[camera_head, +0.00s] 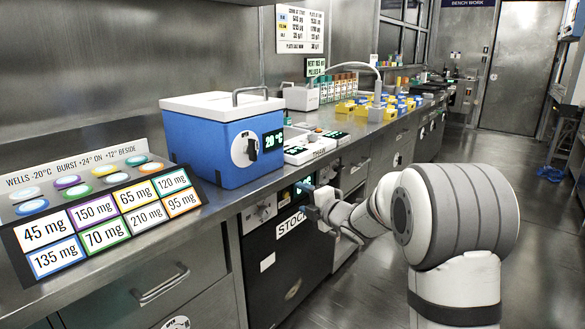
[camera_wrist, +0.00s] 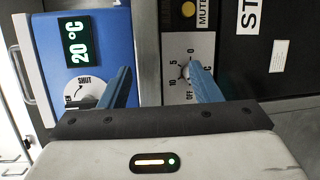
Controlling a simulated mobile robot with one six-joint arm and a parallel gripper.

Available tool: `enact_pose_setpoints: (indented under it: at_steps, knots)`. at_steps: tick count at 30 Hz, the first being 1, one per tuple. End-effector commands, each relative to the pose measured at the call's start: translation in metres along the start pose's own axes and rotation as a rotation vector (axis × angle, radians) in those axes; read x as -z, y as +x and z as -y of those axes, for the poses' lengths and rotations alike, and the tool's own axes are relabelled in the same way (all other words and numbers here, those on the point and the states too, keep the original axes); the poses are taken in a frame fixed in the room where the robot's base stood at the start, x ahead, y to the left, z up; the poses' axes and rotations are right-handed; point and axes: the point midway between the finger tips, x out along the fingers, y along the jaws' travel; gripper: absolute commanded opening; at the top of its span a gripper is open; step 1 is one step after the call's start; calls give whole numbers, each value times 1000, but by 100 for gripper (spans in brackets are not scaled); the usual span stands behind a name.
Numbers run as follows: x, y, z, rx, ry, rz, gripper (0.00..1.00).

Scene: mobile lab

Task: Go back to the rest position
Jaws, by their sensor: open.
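My gripper (camera_head: 305,200) is at the end of my extended arm, in front of the dark under-counter STOCK unit (camera_head: 290,285). In the wrist view my gripper (camera_wrist: 157,73) is open, with two blue fingers apart and nothing between them. The right fingertip overlaps the unit's white dial plate (camera_wrist: 203,48), marked 0, 5 and 10 °C. I cannot tell whether it touches the knob. The left finger overlaps the lower part of the blue box's front.
The blue cooler box (camera_head: 215,150), reading 20 °C, stands on the steel counter, its lid closed. A label board (camera_head: 20,240) with mg cards is at left. Yellow and blue items (camera_head: 347,108) stand farther back. Open floor (camera_head: 545,235) lies to the right.

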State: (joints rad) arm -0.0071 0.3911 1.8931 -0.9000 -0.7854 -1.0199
Motion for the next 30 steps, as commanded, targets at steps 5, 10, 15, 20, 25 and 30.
enact_pose_setpoints:
  at_steps: [5, 10, 15, 20, 25, 30]
  knots:
    - [-29, -62, -78, 129, 270, 248, 57]
    - [-40, -131, -117, 233, 561, 479, 57]
    - [-31, -208, -146, 326, 865, 700, 57]
    - [-4, -282, -170, 408, 1156, 904, 57]
    - [43, -357, -192, 502, 1464, 1106, 57]
    - [90, -412, -206, 592, 1692, 1262, 57]
